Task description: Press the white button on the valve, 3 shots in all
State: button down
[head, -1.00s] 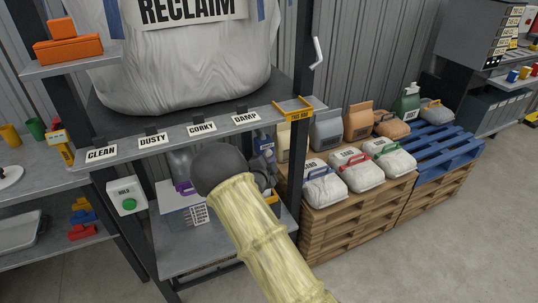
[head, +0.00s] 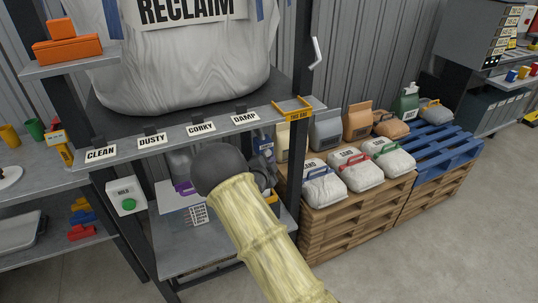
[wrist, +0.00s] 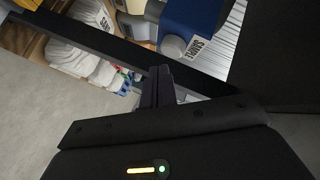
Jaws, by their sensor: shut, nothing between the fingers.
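My gripper (wrist: 160,84) is shut and empty in the wrist view, its fingertips close to a grey-blue rounded part (wrist: 172,47) beneath a blue body (wrist: 192,16). I cannot tell whether they touch. In the head view my dark wrist and pale sleeved arm reach under the front shelf and hide most of what stands there. I cannot make out the valve or its white button for certain in either view. A large white bag marked RECLAIM (head: 190,60) sits on the shelf above.
The front shelf edge carries labels CLEAN, DUSTY, CORKY and DAMP (head: 245,118). A yellow bracket (head: 293,108) is at its right end. A HOLD box (head: 125,194) with a green button hangs at the left post. Filled sacks (head: 350,170) stand on pallets at right. Floor at right is clear.

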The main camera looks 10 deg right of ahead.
jog(key=shift+w+a, duration=0.25)
jog(key=shift+w, duration=0.2)
jog(key=shift+w+a, duration=0.1)
jog(key=shift+w, duration=0.4)
dwell(1.2)
jog(key=shift+b, duration=0.3)
jog(key=shift+s+d+b, duration=0.25)
jog(key=shift+s+b, duration=0.15)
jog(key=shift+s, duration=0.5)
jog(key=shift+f, duration=0.1)
jog(key=s+b, duration=0.1)
jog(key=s, duration=0.1)
jog(key=s+d+b, duration=0.1)
jog(key=s, duration=0.2)
jog(key=shift+d, duration=0.1)
